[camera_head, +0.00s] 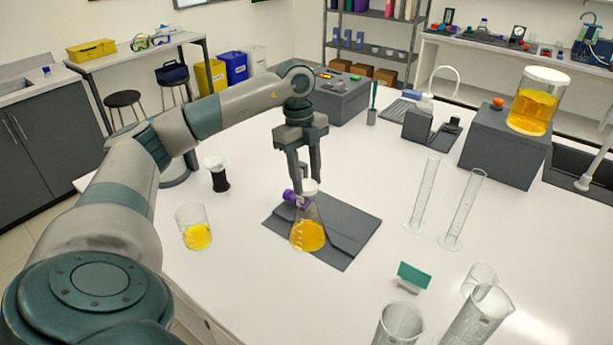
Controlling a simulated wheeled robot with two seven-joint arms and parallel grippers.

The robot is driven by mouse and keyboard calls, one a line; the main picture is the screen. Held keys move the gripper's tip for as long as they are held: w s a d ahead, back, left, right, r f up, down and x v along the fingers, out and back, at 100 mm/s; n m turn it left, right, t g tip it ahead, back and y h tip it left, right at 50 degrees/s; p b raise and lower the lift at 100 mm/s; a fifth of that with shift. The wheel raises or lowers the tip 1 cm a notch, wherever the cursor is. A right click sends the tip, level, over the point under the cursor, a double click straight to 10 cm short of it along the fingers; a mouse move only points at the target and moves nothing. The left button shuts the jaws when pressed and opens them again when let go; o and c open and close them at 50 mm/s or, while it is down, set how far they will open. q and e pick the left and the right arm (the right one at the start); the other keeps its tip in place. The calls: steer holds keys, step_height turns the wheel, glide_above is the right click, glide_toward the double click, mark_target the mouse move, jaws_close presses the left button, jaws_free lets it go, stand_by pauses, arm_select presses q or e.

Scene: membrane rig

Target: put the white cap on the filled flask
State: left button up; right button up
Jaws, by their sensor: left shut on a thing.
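The filled flask (308,236) is a clear conical flask holding orange-yellow liquid. It stands upright on a dark grey mat (349,229) in the middle of the white bench. A purple fitting (291,197) is at the left of its neck. My left gripper (308,180) points down over the flask, shut on the white cap (311,187). The cap is at the top of the flask's neck; I cannot tell whether it touches the mouth. The fingers partly hide the cap. My right gripper is not in view.
A beaker of yellow liquid (197,236) and a black-and-white item (218,174) stand left. Tall glass cylinders (463,210) stand right, with a green sign (412,275) and more glassware in front. A large orange-filled jar (534,103) sits on a grey block (502,150).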

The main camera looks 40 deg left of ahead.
arm_select(q)
steer(key=shift+f, duration=0.45)
stand_by(0.3)
steer(key=o, duration=1.1)
steer(key=shift+r+b, duration=0.1)
steer(key=shift+b, duration=0.2)
steer(key=shift+r, duration=0.45)
steer(key=r, duration=0.2)
steer(key=r+b, duration=0.1)
steer(key=r, duration=0.1)
steer(key=a+r+b, duration=0.1)
steer(key=r, duration=0.1)
steer(key=shift+w+r, duration=0.15)
steer(key=shift+r, duration=0.15)
step_height(320, 180, up, 10)
steer(key=a+p, duration=0.1)
steer(key=shift+a+f, duration=0.25)
steer(key=shift+a, duration=0.05)
steer(key=shift+p, duration=0.35)
